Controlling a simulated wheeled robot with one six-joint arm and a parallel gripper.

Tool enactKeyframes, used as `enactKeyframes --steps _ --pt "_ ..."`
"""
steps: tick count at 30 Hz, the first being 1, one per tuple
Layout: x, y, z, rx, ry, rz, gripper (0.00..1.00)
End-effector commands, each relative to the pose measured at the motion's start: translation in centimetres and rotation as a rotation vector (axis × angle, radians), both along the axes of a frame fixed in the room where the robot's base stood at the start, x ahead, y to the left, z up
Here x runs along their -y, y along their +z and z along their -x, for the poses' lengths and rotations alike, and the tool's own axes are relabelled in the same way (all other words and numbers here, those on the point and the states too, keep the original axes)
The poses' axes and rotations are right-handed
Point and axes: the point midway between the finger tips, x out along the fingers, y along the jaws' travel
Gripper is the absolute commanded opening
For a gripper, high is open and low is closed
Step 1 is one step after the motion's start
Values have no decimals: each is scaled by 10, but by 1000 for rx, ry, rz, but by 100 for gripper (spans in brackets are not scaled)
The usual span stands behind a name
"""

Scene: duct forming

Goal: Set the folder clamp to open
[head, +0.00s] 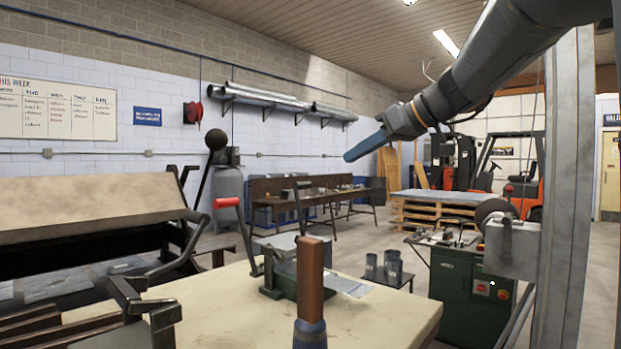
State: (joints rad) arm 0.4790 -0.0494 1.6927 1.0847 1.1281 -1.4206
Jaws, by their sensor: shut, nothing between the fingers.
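The folder (90,212) stands at the left, with a long beige beam over a dark frame. A lever with a black ball knob (216,139) rises at its right end, tilted slightly right; it looks like the clamp lever, but I cannot tell its clamp state for sure. My gripper (348,157) is blue, shut and empty. It is in the air at the upper middle, pointing down and left, apart from the lever and the folder.
A green machine (465,285) stands right. A long bench (320,196) and pallets (430,212) are behind.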

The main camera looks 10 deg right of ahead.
Motion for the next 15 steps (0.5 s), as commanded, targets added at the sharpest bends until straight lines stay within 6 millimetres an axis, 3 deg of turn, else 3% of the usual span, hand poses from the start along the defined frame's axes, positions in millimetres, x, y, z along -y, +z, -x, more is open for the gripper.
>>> enactKeyframes --steps 8,15 --pt "-8 -9 -15 -4 -4 -2 0" --pt "-33 -30 -48 -6 -3 -3 0"
